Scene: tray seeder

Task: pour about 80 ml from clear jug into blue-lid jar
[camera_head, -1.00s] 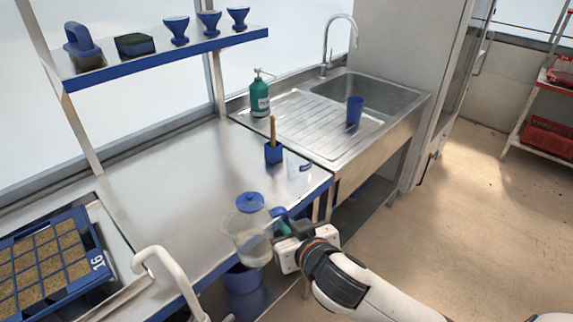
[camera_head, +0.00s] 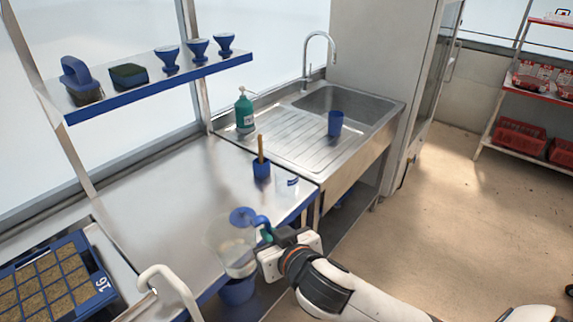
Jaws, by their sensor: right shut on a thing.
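My right gripper (camera_head: 271,240) is shut on the blue handle of the clear jug (camera_head: 230,252) at the front edge of the steel bench. The jug is see-through, with faint contents low in it, and looks slightly tilted. A round blue lid (camera_head: 241,214) shows just behind the jug's rim, partly covered by the jug and its handle. The jar body under that lid is hidden or blurred behind the jug, so I cannot tell whether the lid sits on it. My left gripper is out of view.
A small clear-white cup (camera_head: 287,184) and a blue holder (camera_head: 261,170) with a wooden stick stand behind on the bench (camera_head: 165,205). A seed tray (camera_head: 98,272) is at left. A green pump bottle (camera_head: 244,112) and blue cup (camera_head: 335,123) are by the sink. The bench middle is clear.

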